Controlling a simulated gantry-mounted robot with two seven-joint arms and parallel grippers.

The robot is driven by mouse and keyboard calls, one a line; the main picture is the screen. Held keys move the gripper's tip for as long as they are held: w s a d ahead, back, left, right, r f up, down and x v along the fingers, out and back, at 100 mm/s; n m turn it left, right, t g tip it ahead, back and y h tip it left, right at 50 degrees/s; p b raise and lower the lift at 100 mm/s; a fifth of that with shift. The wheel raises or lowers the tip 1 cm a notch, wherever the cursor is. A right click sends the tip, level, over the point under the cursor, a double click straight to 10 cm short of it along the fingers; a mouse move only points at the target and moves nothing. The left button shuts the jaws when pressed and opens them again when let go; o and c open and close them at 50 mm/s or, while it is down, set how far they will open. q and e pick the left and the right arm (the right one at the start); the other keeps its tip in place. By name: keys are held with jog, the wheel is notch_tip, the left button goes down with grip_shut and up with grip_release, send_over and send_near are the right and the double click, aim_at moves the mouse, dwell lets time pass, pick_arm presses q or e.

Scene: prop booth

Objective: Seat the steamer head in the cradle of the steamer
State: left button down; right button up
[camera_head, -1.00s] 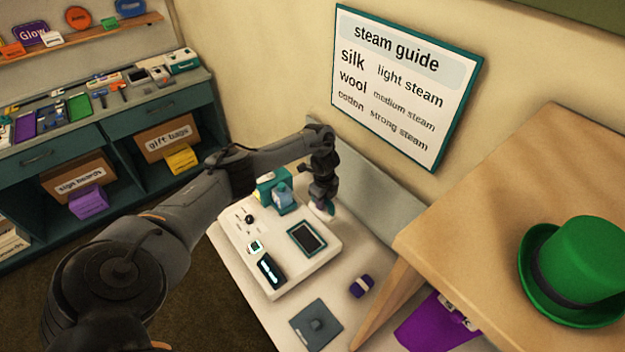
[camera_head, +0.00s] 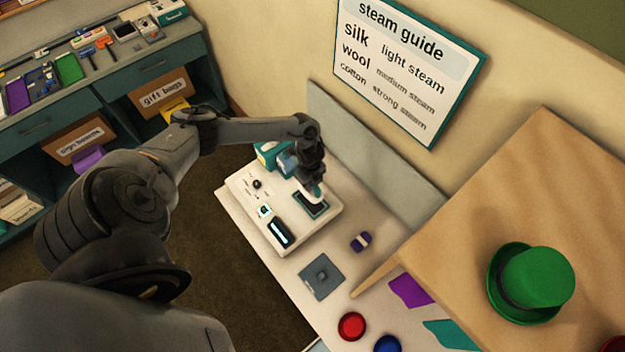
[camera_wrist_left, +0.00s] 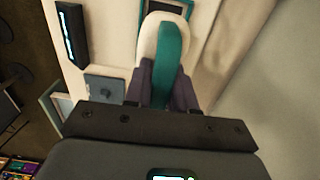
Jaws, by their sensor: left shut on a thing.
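The steamer (camera_head: 250,215) is a white base on the table, with dials, a lit display and a dark, teal-edged recess (camera_head: 309,207) that looks like its cradle. My left gripper (camera_head: 314,180) points down over that side of the base. It is shut on the white and teal steamer head (camera_head: 319,192), which also shows between the fingers (camera_wrist_left: 163,78) in the left wrist view (camera_wrist_left: 172,48). There, the recess's edge (camera_wrist_left: 186,8) shows just past the head's far end. The head hides part of the recess, and I cannot tell whether they touch. My right gripper is out of view.
A grey square plate (camera_head: 321,277) and a small purple and white object (camera_head: 361,241) lie in front of the base. Red (camera_head: 352,326) and blue (camera_head: 387,344) round objects are nearer. A wooden surface with a green hat (camera_head: 535,280) rises at right. A grey panel (camera_head: 365,150) stands behind.

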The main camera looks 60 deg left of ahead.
pick_arm(q)
jog(key=shift+f+b, duration=2.2)
jog(key=shift+f, duration=0.25)
jog(key=shift+f+b, duration=0.35)
jog(key=shift+f, duration=0.2)
jog(key=shift+r, duration=0.1)
jog(key=shift+f, duration=0.4)
jog(key=shift+f+b, duration=0.4)
jog(key=shift+f+b, duration=0.35)
jog(key=shift+f, duration=0.15)
jog(key=shift+f, duration=0.25)
